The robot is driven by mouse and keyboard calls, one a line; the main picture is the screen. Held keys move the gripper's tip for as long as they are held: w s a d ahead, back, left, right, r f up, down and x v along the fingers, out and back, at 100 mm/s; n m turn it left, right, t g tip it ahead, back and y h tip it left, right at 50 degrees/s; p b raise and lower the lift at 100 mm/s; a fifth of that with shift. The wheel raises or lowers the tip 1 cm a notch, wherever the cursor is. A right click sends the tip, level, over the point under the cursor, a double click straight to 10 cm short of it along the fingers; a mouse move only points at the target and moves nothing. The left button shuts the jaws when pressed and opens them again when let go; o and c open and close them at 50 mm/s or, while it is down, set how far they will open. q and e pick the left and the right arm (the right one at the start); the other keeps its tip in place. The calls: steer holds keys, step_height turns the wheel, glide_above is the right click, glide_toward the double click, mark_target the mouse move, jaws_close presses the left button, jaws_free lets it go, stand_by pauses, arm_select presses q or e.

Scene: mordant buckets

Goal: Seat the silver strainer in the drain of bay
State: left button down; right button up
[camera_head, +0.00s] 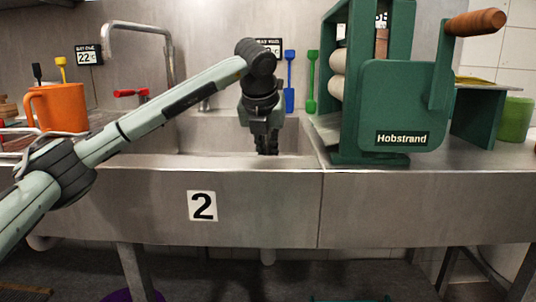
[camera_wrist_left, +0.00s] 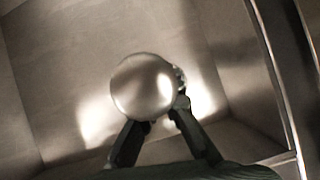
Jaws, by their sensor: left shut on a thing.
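My left gripper (camera_head: 267,148) points straight down into the sink basin (camera_head: 215,135) above the label 2 (camera_head: 202,206). Its fingertips are partly hidden by the basin's front rim in the head view. In the left wrist view the left gripper (camera_wrist_left: 158,122) is shut on the silver strainer (camera_wrist_left: 142,88), a round, shiny disc at the fingertips. Bare metal of the basin lies beyond it. A small bright metal part (camera_wrist_left: 180,76) shows at the strainer's right edge; I cannot tell what it is. The drain is not clearly visible. My right gripper is not in view.
A green Hobstrand machine (camera_head: 405,105) with a wooden handle stands right of the basin. A tap (camera_head: 140,30) rises at the back left. An orange jug (camera_head: 58,106) stands on the left. Blue (camera_head: 290,80) and green (camera_head: 311,80) tools hang on the back wall.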

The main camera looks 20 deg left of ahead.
arm_select(q)
steer(key=c, duration=2.2)
jaws_free()
steer(key=shift+f, duration=0.1)
steer(key=o, duration=0.5)
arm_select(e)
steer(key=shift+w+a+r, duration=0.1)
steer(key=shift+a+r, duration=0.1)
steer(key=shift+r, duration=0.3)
arm_select(q)
steer(key=shift+r, duration=0.2)
steer(key=shift+p+v, duration=0.3)
steer(key=shift+v, duration=5.7)
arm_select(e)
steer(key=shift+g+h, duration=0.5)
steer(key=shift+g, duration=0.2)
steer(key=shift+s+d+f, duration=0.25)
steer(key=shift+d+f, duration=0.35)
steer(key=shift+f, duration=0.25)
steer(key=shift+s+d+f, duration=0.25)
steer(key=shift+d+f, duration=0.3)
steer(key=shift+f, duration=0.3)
